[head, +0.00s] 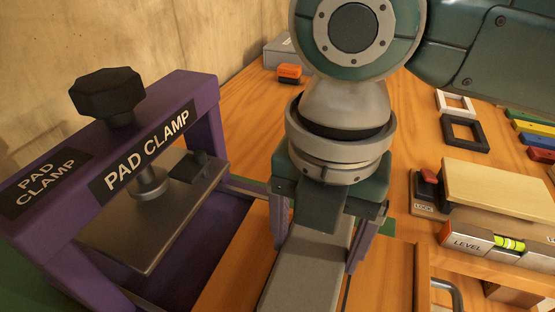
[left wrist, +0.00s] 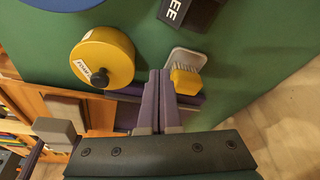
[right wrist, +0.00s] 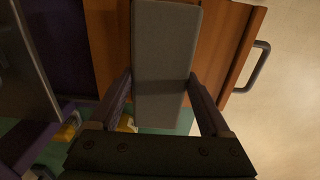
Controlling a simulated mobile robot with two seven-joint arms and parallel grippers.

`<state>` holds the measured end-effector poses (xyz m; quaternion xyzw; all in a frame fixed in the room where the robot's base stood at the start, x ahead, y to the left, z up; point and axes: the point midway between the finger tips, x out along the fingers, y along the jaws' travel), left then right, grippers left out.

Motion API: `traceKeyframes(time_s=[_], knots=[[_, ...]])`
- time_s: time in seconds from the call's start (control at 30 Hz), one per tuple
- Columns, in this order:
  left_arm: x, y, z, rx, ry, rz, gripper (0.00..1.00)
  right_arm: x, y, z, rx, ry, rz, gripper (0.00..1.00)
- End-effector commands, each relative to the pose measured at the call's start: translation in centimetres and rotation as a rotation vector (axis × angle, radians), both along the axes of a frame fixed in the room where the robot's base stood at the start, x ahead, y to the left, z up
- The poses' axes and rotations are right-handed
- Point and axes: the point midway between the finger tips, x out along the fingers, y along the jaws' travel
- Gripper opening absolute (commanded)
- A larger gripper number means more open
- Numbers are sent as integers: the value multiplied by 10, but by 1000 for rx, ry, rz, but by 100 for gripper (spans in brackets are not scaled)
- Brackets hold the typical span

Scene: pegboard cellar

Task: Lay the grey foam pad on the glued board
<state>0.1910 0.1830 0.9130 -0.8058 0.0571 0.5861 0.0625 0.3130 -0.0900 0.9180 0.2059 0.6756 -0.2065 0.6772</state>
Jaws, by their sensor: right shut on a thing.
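My right gripper (head: 318,240) is shut on the grey foam pad (head: 305,265), with one finger on each long side. The pad also shows between the fingers in the right wrist view (right wrist: 165,60). It is over an orange-brown wooden surface (head: 232,268), just right of the purple pad clamp (head: 150,160). I cannot tell whether this wood is the glued board, nor whether the pad touches it. No glue shows. My left gripper (left wrist: 162,110) has its fingers together with nothing between them, above a green surface.
The clamp has a black knob (head: 106,92) and a grey plate (head: 130,225). A level (head: 480,240) and a pale wooden block (head: 500,188) lie at right. A metal handle (right wrist: 256,68) sticks out beside the pad. A yellow pot (left wrist: 102,58) and a brush (left wrist: 186,78) are near my left gripper.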

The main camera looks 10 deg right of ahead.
Motion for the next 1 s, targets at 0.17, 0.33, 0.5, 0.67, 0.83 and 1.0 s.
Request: traceKeyframes(time_s=[0.17,0.33,0.5,0.67,0.83,1.0], knots=[[0,0,-7,0,0,0,0,-1,0,-27,-1,2,0,28],[0,0,-7,0,0,0,0,0,0,-29,0,0,0,28],[0,0,-7,0,0,0,0,0,0,-30,1,1,0,28],[0,0,-8,0,0,0,0,0,0,-32,1,1,0,90],[0,0,-8,0,0,0,0,0,0,-32,1,1,0,100],[0,0,-7,0,0,0,0,0,0,-30,1,1,-1,100]])
